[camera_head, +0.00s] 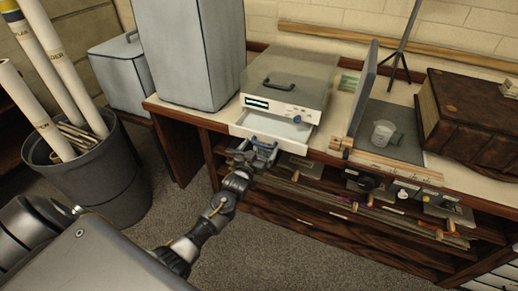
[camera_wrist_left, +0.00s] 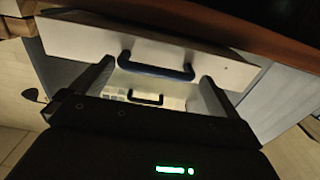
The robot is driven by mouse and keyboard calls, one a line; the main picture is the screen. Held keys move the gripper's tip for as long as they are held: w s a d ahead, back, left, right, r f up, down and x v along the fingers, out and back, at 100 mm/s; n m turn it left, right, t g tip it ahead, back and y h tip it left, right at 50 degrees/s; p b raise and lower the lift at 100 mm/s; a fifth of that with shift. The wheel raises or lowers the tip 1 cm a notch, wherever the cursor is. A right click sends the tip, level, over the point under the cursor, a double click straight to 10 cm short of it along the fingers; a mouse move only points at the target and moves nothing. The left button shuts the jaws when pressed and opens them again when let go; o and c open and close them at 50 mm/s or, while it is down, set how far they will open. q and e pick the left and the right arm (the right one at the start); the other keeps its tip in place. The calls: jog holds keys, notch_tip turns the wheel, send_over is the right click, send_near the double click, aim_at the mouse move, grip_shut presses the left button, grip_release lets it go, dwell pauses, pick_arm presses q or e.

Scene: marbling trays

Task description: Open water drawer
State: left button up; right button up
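The water drawer (camera_head: 296,131) is a shallow white tray at the front of a grey-and-white machine (camera_head: 312,72) on the bench. It stands partly out, and some of its inside shows. Its white front (camera_wrist_left: 80,40) with a dark blue bar handle (camera_wrist_left: 157,71) shows in the left wrist view. My left gripper (camera_head: 262,150) is at the drawer front. In the left wrist view its two fingers (camera_wrist_left: 157,74) are wide apart, one by each end of the handle. Whether they touch the handle I cannot tell. My right gripper is not in view.
A tall grey box (camera_head: 188,55) stands left of the machine. A grey upright panel (camera_head: 365,85), a clear cup (camera_head: 383,133) and a large brown book-like box (camera_head: 470,120) are to the right. A bin (camera_head: 95,180) with rolled tubes stands on the floor at left. Open shelves lie below the bench top.

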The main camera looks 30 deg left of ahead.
pick_arm(q)
jog(key=s+d+b, duration=0.1)
jog(key=s, duration=0.9)
jog(key=shift+s, duration=0.4)
jog(key=s+d+f+m+g+h, duration=0.1)
jog(key=s+f+g, duration=0.4)
jog(key=f, duration=1)
jog(key=s+d+f+m+g, duration=0.1)
jog(key=s+f+g, duration=0.2)
jog(key=s+f, duration=0.85)
jog(key=s+d+f+g, duration=0.1)
jog(key=s+f+g, duration=0.2)
jog(key=s+f, duration=0.4)
jog(key=s+f+m+g, duration=0.1)
jog(key=s+f+g, duration=0.2)
jog(key=s+f, duration=0.4)
jog(key=s+d+f+g, duration=0.1)
jog(key=s+f+g, duration=0.2)
jog(key=s+f, duration=0.5)
jog(key=s, duration=0.9)
jog(key=shift+d+m+h, duration=0.3)
jog(key=shift+d+h, duration=0.05)
jog(key=shift+h, duration=0.05)
